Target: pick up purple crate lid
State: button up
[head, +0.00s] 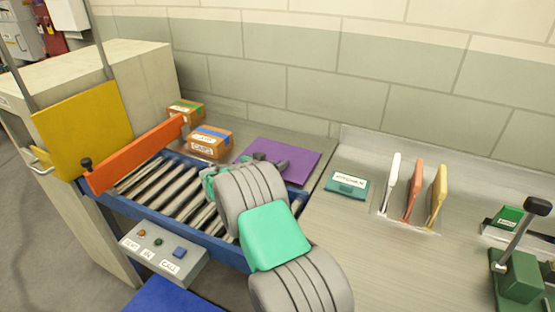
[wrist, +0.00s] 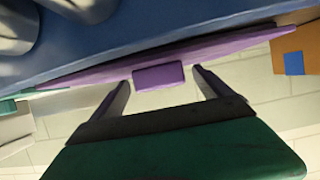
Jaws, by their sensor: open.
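The purple crate lid (head: 298,154) lies flat on the grey surface behind the roller conveyor in the head view. In the wrist view the lid (wrist: 90,73) shows nearly edge-on, with a small purple tab (wrist: 158,77) on it. My gripper (head: 270,163) is at the lid's near edge, and my arm hides part of that edge. In the wrist view my gripper (wrist: 162,82) is open, its two dark fingers on either side of the tab. I cannot tell whether they touch it.
The blue-framed roller conveyor (head: 166,186) is left of my arm. An orange bar (head: 137,155) and a yellow panel (head: 82,128) stand at its left. Cardboard boxes (head: 209,142) sit left of the lid.

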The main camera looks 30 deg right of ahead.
jog(key=c, duration=1.6)
jog(key=shift+r, duration=0.1)
